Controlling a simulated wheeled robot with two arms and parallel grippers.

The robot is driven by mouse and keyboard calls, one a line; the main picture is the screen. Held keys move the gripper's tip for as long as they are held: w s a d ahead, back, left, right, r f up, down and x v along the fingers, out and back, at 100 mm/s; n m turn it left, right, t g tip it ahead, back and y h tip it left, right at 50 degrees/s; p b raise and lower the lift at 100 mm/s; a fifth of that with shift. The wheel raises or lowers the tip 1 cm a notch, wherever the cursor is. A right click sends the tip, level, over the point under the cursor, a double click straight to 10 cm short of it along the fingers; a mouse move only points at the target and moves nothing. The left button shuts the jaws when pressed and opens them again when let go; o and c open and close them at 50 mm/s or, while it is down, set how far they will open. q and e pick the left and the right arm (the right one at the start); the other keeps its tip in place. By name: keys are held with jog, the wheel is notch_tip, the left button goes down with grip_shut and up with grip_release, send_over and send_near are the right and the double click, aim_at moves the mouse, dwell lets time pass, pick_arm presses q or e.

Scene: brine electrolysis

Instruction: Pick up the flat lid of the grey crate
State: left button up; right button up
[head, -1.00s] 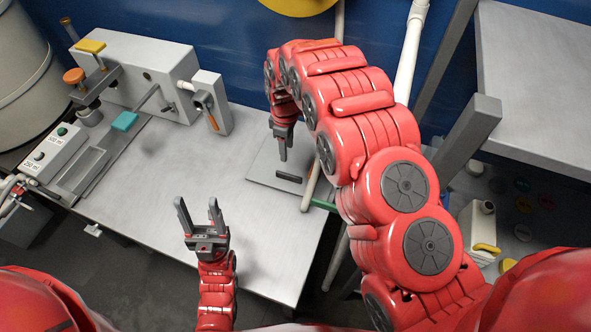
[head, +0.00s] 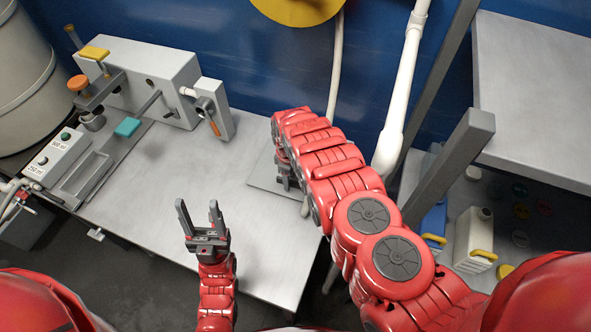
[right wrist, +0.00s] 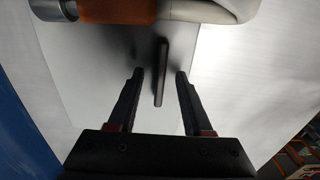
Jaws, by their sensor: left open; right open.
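The flat grey lid (head: 262,174) lies on the metal table towards its right end, partly covered by my right arm. In the right wrist view the lid (right wrist: 90,62) is a plain grey plate with a narrow dark handle (right wrist: 160,75) standing on it. My right gripper (right wrist: 159,73) is open, with a finger on each side of the handle and a gap at both sides. In the head view my right gripper (head: 284,180) is mostly hidden behind the arm. My left gripper (head: 197,204) is open and empty above the table's front part. I cannot make out the crate.
A pale hose with an orange part (right wrist: 118,10) passes by the lid's far edge. A grey bench device (head: 140,80) and a control box (head: 55,158) stand at the table's left. A post (head: 462,150) and shelf stand right of my right arm. The table's middle is clear.

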jog(key=shift+f, duration=0.5)
grip_shut()
dwell(1.2)
